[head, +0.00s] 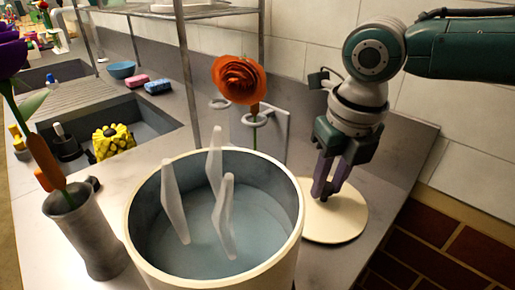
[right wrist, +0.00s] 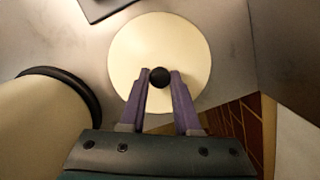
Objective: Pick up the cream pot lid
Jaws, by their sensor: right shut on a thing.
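The cream pot lid (head: 340,218) is a flat round disc lying on the grey counter, right of the large pot. In the right wrist view the lid (right wrist: 190,50) has a dark round knob (right wrist: 160,77) at its middle. My right gripper (head: 325,192) points down over the lid, and its purple fingers are shut on the knob. The fingertips (right wrist: 160,76) lie on either side of the knob in the right wrist view. The large cream pot (head: 290,262) stands open, with several pale upright pieces inside. My left gripper is not in view.
A grey vase (head: 92,240) with flowers stands left of the pot. An orange-red flower (head: 238,78) is held in a ring stand (head: 275,130) behind the pot. A sink (head: 150,117) lies at the back left. A tiled wall (head: 310,40) rises behind the counter.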

